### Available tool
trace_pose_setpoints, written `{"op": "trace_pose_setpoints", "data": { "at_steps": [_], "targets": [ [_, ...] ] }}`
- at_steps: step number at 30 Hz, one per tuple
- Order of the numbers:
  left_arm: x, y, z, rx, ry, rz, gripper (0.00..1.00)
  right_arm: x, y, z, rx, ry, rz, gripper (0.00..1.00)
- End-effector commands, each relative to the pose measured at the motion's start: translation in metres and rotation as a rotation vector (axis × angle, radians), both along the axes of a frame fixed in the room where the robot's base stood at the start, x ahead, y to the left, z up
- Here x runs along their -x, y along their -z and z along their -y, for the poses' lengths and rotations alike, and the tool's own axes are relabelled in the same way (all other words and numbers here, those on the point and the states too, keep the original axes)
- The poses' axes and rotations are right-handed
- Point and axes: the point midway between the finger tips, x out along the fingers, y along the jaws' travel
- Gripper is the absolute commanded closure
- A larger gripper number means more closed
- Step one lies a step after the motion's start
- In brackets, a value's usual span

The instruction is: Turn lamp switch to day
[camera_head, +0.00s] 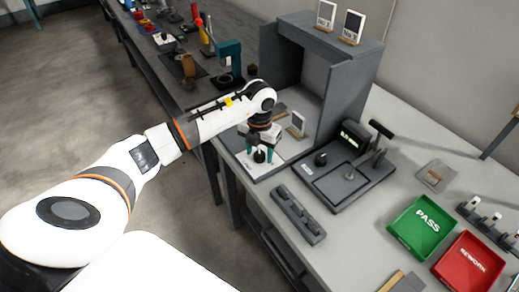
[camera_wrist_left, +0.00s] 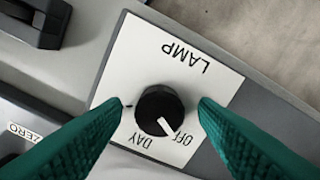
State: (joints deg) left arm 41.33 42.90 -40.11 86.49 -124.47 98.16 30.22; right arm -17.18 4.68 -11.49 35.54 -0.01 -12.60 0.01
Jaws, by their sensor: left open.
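The lamp switch is a round black knob (camera_wrist_left: 158,112) on a white plate (camera_wrist_left: 165,60) marked LAMP, DAY and OFF. Its white pointer line points at the OFF side in the left wrist view. The knob also shows in the head view (camera_head: 259,155), at the front of the grey booth. My left gripper (camera_head: 260,154) is above it, pointing down. In the left wrist view its green fingers (camera_wrist_left: 163,104) are open, one on each side of the knob, with a gap visible on both sides. My right gripper is not in view.
The grey booth (camera_head: 347,98) stands behind, with cards on its top. To the right are a grey device (camera_head: 345,185) with a display, a slotted grey block (camera_head: 298,215), a green PASS tray (camera_head: 421,226) and a red REWORK tray (camera_head: 467,262). Another bench with tools runs back left.

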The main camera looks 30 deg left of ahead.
Motion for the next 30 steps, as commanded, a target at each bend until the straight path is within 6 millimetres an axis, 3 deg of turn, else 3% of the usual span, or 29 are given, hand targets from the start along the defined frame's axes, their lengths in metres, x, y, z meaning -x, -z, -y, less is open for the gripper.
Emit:
{"op": "trace_pose_setpoints", "data": {
  "at_steps": [4,12,23,30],
  "targets": [
    [0.0,0.0,0.0,0.0,0.0,0.0,0.47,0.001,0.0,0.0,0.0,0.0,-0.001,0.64],
    [0.0,0.0,0.0,0.0,0.0,0.0,0.91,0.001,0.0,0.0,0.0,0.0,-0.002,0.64],
    [0.0,0.0,-0.001,-0.001,0.061,0.001,0.91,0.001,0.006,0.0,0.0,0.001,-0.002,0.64],
    [-0.001,0.001,-0.001,-0.002,0.225,0.003,0.91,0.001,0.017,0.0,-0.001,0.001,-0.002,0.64]
  ]
}}
